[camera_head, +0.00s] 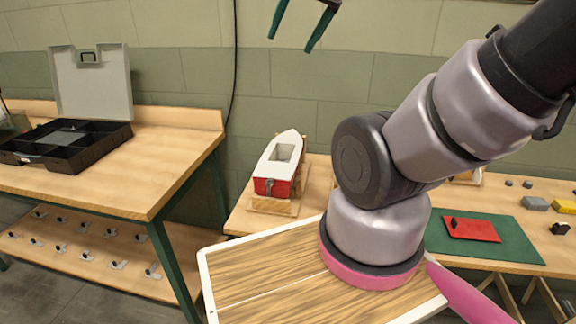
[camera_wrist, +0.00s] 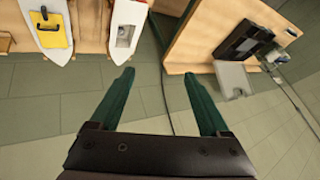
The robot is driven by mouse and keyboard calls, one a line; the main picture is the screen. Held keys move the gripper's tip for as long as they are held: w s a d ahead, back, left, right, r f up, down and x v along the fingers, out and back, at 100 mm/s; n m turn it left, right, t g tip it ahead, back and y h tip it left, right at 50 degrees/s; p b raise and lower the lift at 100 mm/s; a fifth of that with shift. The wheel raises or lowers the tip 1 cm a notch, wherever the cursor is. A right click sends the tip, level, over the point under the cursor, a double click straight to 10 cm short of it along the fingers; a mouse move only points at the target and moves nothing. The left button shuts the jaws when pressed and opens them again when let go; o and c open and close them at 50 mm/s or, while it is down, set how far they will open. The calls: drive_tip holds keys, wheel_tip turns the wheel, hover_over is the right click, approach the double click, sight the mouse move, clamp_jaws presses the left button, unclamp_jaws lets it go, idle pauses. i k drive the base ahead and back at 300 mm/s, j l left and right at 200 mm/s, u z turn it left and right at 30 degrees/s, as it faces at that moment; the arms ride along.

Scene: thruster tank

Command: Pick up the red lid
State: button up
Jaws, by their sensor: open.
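The red lid (camera_head: 472,229) is a flat red plate with a small black knob. It lies on a green mat (camera_head: 437,236) on the workbench at the right of the head view. I do not see it in the wrist view. My gripper (camera_head: 290,42) is at the top of the head view, raised in front of the wall, far to the left of the lid and well above it. Its two green fingers are spread in the wrist view (camera_wrist: 158,76), with nothing between them. My arm hides part of the bench left of the mat.
A white and red boat (camera_head: 277,168) stands on a wooden cradle left of my arm. Grey and yellow blocks (camera_head: 536,203) lie behind and right of the mat. An open black case (camera_head: 66,160) is on the left bench. A yellow plate (camera_wrist: 45,27) shows on another boat.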

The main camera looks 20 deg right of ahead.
sight(458, 228)
drive_tip(key=z, duration=2.15)
drive_tip(key=u, duration=1.8)
drive_tip(key=z, duration=1.65)
drive_tip(key=k+j+z, duration=0.1)
